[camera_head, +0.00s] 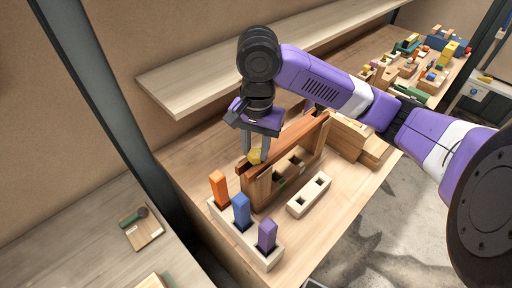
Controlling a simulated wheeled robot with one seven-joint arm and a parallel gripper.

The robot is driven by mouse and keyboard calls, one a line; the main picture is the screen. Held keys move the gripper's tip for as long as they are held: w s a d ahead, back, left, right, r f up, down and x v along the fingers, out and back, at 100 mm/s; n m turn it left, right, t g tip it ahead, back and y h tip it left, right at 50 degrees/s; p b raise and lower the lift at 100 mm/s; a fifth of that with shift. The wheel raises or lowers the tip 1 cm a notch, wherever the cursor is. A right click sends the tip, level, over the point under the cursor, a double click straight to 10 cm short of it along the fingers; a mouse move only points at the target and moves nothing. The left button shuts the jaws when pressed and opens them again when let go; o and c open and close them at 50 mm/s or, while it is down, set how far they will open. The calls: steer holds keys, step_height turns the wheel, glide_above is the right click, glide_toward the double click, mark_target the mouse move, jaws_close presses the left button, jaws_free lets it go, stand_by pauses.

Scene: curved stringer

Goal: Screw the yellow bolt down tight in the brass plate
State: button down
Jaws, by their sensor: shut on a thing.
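The yellow bolt (255,155) shows at the near left end of a brown wooden frame (289,145). My gripper (258,150) reaches down over that end from above, with its fingers on either side of the bolt's head. It is shut on the bolt. The bolt's shaft is hidden, and I cannot tell how deep it sits. I cannot clearly make out the brass plate; the frame and the fingers may cover it.
A pale holder (218,222) with orange (218,187), blue (241,211) and purple (267,235) pegs stands in front of the frame. A pale block with two holes (309,196) lies to the right. A shelf (262,62) hangs behind. Several coloured blocks crowd the far right.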

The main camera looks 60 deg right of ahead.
steer(key=shift+s, duration=0.1)
steer(key=m, duration=0.3)
steer(key=shift+f+m, duration=0.15)
steer(key=shift+m, duration=0.25)
steer(key=m, duration=0.4)
steer(key=shift+f, duration=0.1)
steer(key=c, duration=0.9)
jaws_free()
step_height(320, 180, up, 12)
steer(key=shift+a+r, duration=0.1)
